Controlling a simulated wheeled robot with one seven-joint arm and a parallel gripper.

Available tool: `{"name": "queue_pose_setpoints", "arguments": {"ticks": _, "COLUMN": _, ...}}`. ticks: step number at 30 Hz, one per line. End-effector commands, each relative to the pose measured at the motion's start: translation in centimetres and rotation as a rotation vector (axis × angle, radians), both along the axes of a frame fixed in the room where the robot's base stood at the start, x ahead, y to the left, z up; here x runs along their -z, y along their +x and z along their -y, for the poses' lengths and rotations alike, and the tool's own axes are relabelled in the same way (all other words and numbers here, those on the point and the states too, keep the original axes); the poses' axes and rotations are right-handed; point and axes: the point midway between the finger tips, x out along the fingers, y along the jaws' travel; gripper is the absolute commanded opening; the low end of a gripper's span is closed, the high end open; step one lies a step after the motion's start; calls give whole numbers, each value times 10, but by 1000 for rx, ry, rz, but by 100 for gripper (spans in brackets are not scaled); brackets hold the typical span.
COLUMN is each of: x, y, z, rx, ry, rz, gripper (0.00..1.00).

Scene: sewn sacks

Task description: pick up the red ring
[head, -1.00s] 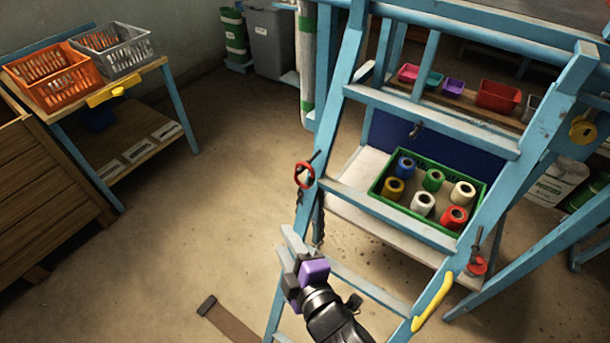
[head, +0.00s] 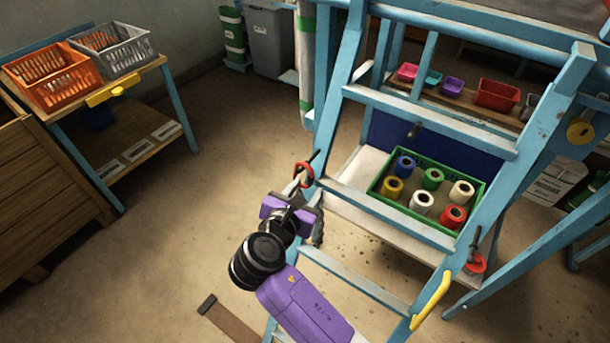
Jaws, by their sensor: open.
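The red ring (head: 311,170) hangs on a dark peg at the left leg of the blue ladder-like frame (head: 339,102). A dark chain or cord hangs below it, partly hidden. My gripper (head: 297,194), purple and black, is just below the ring in the picture, its jaws open. Its front end overlaps the lower part of the ring's area, and I cannot tell whether it touches the ring. Nothing is visibly held.
A second red round piece (head: 476,264) hangs on the frame's right leg. A green crate (head: 376,188) with several coloured spools stands on a shelf behind the rungs. A table (head: 172,95) with an orange basket (head: 50,78) and a grey basket (head: 112,50) is left. Floor between is clear.

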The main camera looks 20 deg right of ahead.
Motion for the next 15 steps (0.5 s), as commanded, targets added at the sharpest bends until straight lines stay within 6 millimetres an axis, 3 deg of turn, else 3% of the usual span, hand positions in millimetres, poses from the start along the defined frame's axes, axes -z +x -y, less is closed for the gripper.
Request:
{"name": "queue_pose_setpoints", "arguments": {"ticks": 9, "x": 13, "y": 31, "z": 24, "rx": 1, "ry": 1, "rz": 1, "gripper": 41}}
{"name": "queue_pose_setpoints", "arguments": {"ticks": 15, "x": 19, "y": 39, "z": 31, "rx": -2, "ry": 3, "rz": 2, "gripper": 41}}
